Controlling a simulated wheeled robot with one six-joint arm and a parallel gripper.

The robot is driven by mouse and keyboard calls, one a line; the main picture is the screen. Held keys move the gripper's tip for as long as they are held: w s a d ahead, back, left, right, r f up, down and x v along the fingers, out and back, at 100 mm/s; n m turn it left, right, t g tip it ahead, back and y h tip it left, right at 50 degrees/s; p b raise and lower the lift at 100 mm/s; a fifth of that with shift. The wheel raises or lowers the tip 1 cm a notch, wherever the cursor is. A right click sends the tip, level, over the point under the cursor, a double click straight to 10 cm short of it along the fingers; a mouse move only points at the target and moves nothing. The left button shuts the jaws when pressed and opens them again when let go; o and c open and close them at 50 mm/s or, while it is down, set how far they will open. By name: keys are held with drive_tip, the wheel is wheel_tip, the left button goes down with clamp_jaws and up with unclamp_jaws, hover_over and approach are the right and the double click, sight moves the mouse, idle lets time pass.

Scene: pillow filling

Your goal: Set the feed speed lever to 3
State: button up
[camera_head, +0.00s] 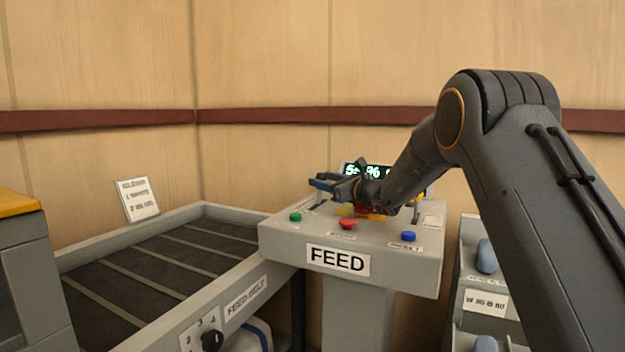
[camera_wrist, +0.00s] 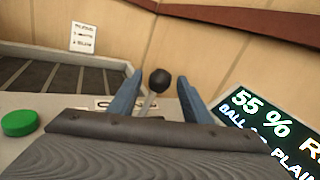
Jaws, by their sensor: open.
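My gripper (camera_head: 330,183) is open above the back left of the grey FEED console (camera_head: 285,235). In the wrist view a lever with a black ball knob (camera_wrist: 159,79) stands between the blue fingers of my gripper (camera_wrist: 158,92), with a gap on each side. A pale slot plate lies by its foot, partly hidden by my gripper. I cannot read a scale there, so its setting cannot be told. In the head view my gripper hides most of this lever. A black knob (camera_head: 211,341) with numbers around it sits low on the feed belt's side.
The console carries green (camera_head: 295,217), red (camera_head: 347,224) and blue (camera_head: 408,236) buttons. A lit display (camera_wrist: 265,125) stands right of my fingers, reading 55 % in part. A conveyor (camera_head: 150,265) lies left. A sign (camera_head: 137,200) leans behind it.

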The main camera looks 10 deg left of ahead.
drive_tip(key=x, duration=0.5)
drive_tip(key=shift+w+a+p, duration=0.2)
drive_tip(key=shift+a+p, duration=0.1)
drive_tip(key=shift+p, duration=0.1)
clamp_jaws()
